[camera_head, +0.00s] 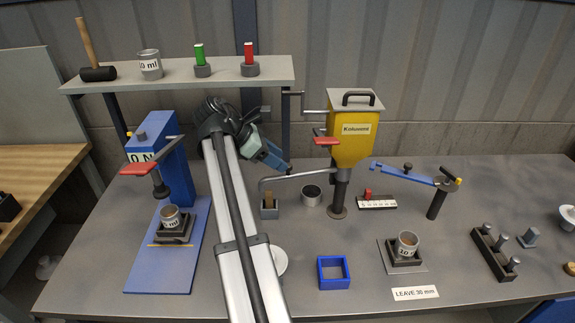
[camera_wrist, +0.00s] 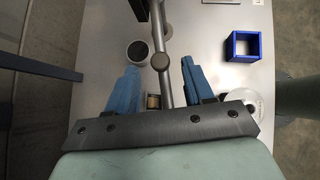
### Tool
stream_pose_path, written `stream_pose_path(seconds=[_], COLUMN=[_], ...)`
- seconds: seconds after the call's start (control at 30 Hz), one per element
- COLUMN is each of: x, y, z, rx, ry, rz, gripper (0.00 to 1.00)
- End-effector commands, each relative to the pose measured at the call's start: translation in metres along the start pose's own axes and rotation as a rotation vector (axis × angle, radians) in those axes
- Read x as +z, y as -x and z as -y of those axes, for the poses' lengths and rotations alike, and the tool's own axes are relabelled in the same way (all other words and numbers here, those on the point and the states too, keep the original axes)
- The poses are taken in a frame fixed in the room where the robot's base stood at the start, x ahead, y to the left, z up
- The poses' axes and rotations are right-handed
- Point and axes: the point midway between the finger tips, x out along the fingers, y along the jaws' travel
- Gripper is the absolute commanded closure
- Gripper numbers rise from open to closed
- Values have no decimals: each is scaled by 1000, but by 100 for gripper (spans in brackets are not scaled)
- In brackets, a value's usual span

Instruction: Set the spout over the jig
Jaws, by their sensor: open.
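The spout is a thin grey pipe (camera_head: 295,177) running left from the post of the yellow hopper (camera_head: 350,140); its bent-down end is over or near a small grey box. In the wrist view the pipe (camera_wrist: 159,35) runs between my spread fingers, with a round grey piece on it. My gripper (camera_head: 283,165) is open, just above the pipe; its blue fingers (camera_wrist: 158,85) stand on either side, with no clear contact. A black square jig (camera_head: 403,261) on a grey plate at right holds a cup (camera_head: 406,243). The spout is well left of it.
A similar cup sits in a black holder under the blue press (camera_head: 165,160) at left. Near the hopper are a small grey box (camera_head: 269,211), a dark open cup (camera_head: 311,195) and a blue lever arm (camera_head: 405,175). A blue square frame (camera_head: 322,283) lies in front.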

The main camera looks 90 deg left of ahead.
Motion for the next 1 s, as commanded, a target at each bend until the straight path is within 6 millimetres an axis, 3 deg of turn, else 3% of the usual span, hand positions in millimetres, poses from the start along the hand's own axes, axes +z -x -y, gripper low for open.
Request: stream_pose_path(seconds=[0.1,0.3,0.73,1.0], x=[1,0,1,1], y=[-19,-39,-46,-46], z=[1,0,0,0], rx=[-1,0,1,1], ry=[-1,0,0,0], rz=[0,0,0,0], gripper=[48,48,48,72])
